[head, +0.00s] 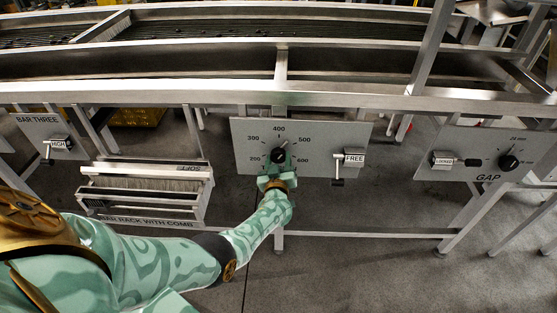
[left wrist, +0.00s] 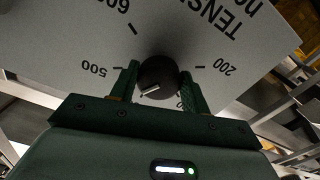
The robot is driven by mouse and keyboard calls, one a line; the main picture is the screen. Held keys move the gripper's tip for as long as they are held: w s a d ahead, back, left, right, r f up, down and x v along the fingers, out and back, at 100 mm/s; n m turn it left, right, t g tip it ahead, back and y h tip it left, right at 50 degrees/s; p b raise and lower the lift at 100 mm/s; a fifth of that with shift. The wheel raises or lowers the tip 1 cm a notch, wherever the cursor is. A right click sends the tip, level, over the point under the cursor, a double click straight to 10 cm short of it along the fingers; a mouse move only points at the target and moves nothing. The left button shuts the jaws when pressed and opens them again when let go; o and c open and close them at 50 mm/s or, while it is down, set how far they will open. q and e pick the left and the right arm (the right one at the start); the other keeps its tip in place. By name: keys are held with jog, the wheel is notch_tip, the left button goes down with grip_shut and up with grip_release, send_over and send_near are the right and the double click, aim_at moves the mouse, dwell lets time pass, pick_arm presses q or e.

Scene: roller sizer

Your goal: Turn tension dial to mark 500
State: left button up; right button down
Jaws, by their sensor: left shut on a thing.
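The tension dial (head: 279,155) is a black round knob on a grey panel (head: 240,133) marked 200 to 600. My left gripper (head: 277,167) reaches it from below and is shut on the knob. In the left wrist view the dial (left wrist: 158,77) sits between the two green fingers (left wrist: 157,85), one on each side. Its white pointer line is turned toward the lower left there, between the 500 mark and the partly hidden 400 side. In the head view the pointer looks turned to the upper right, between 400 and 500. My right gripper is not in view.
A small lever (head: 338,170) with a FREE plate (head: 354,158) is on the same panel, right of the dial. A GAP panel (head: 488,178) with a knob and a LOCKED plate stands further right. A bar rack (head: 145,192) stands left; metal rails run above.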

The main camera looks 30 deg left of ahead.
pick_arm(q)
jog(key=m, duration=0.5)
jog(key=shift+s+f, duration=0.1)
jog(key=shift+f, duration=0.1)
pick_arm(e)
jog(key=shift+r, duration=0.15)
pick_arm(q)
jog(key=shift+m, duration=0.3)
jog(key=o, duration=1)
jog(key=shift+r, duration=0.1)
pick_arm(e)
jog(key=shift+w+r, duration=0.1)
pick_arm(q)
jog(key=shift+s+d+r+p, duration=0.15)
jog(key=shift+s+p, duration=0.15)
jog(key=shift+p, duration=0.25)
jog(key=p+v, duration=0.6)
jog(key=v, duration=0.9)
jog(key=shift+s+d+p, duration=0.1)
jog(key=shift+s+p, duration=0.2)
jog(key=shift+p, duration=0.05)
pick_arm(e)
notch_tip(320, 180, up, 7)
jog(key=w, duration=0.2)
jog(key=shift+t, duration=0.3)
